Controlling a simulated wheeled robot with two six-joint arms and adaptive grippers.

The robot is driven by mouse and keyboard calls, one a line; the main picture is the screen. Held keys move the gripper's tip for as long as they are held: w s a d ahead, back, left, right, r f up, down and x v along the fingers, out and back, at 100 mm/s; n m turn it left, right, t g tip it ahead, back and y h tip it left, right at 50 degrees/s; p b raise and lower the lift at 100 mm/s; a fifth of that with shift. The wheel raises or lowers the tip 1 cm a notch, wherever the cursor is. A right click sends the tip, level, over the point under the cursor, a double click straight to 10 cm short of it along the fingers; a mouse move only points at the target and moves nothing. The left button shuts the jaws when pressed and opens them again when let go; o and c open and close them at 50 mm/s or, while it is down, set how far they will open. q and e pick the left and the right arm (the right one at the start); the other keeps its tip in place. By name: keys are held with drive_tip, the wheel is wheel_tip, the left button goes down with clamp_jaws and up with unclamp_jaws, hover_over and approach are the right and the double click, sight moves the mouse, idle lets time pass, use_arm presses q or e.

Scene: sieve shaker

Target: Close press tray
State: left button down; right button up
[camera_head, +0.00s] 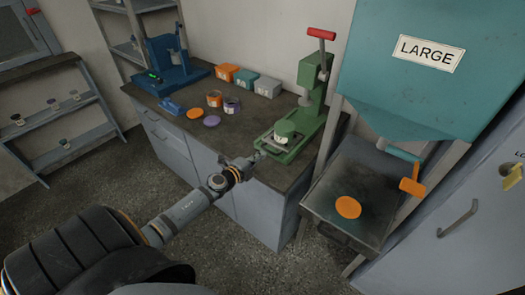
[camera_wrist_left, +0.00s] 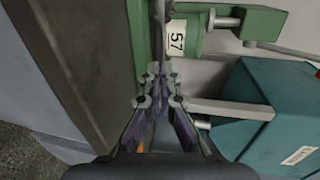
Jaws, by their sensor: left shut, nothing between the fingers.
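The green press (camera_head: 312,85) with a red-ended lever stands on the dark worktop near its right end. Its press tray (camera_head: 268,142) sticks out at the front of the base, toward me. A light green and white jar (camera_head: 285,128) sits on it under the press head. My left gripper (camera_head: 255,158) is at the tray's front end; whether it touches the tray I cannot tell. In the left wrist view, its fingers (camera_wrist_left: 159,78) are shut and empty, pointing toward a green part with a "57" label (camera_wrist_left: 179,37). My right gripper is not in view.
A blue device (camera_head: 170,65), lidded boxes (camera_head: 245,80), open cups (camera_head: 214,99) and loose lids (camera_head: 195,114) stand farther back on the worktop. Right of the press is a teal hopper marked LARGE (camera_head: 425,60) above a metal tray (camera_head: 375,215) with an orange disc (camera_head: 348,207).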

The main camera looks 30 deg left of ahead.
use_arm(q)
drive_tip(key=shift+x, duration=1.05)
drive_tip(key=shift+a+f, duration=0.1)
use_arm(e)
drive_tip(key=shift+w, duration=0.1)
